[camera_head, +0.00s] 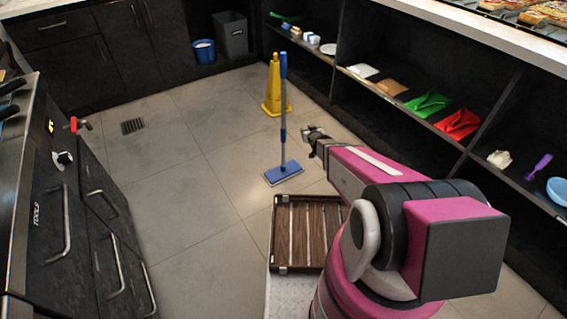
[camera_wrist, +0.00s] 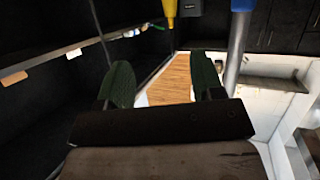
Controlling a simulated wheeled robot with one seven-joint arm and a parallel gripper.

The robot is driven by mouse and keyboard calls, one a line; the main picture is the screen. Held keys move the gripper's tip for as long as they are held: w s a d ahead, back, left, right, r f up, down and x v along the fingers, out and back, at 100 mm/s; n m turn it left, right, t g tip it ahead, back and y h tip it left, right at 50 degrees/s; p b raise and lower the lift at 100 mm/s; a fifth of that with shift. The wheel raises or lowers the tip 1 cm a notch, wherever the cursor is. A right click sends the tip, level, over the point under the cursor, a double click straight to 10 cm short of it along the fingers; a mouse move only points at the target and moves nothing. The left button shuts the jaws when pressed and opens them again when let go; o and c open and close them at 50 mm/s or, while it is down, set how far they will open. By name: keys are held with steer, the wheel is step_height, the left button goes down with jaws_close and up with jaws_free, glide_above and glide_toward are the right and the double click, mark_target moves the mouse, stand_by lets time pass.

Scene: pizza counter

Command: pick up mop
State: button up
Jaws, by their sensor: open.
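The mop stands upright on the tiled floor. Its pole (camera_head: 283,120) is grey and blue, and its flat blue head (camera_head: 284,173) rests on the tiles. My gripper (camera_head: 312,133) is just right of the pole in the head view, at the lower part of the handle. In the wrist view the two green-padded fingers (camera_wrist: 162,84) are apart with nothing between them. The mop's pole (camera_wrist: 234,60) shows there just outside the right finger. The mop head is not clear in the wrist view.
A yellow wet-floor cone (camera_head: 275,88) stands behind the mop. Black shelves (camera_head: 400,112) with small items line the right side. A brown slatted tray (camera_head: 305,265) is in front, on my base. Drawers (camera_head: 75,190) stand at the left. The floor left of the mop is clear.

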mark_target(284, 131)
steer(key=w+a+f+n+y, duration=0.1)
steer(key=a+f+y, duration=0.1)
steer(key=a, duration=0.2)
steer(key=w+a+f+n+t+y, duration=0.1)
steer(key=a+y, duration=0.1)
steer(key=a, duration=0.1)
steer(key=w+a+f+n+y, duration=0.1)
steer(key=w+a+f+y, duration=0.1)
steer(key=a, duration=0.2)
steer(key=shift+a+f+t+y, duration=0.3)
steer(key=shift+f+y, duration=0.05)
steer(key=shift+y, duration=0.05)
steer(key=shift+f+x, duration=0.15)
steer(key=shift+x, duration=1.15)
steer(key=shift+f+x, duration=0.15)
steer(key=shift+x, duration=1.15)
steer(key=shift+d+r, duration=0.1)
steer(key=shift+d, duration=0.1)
jaws_close()
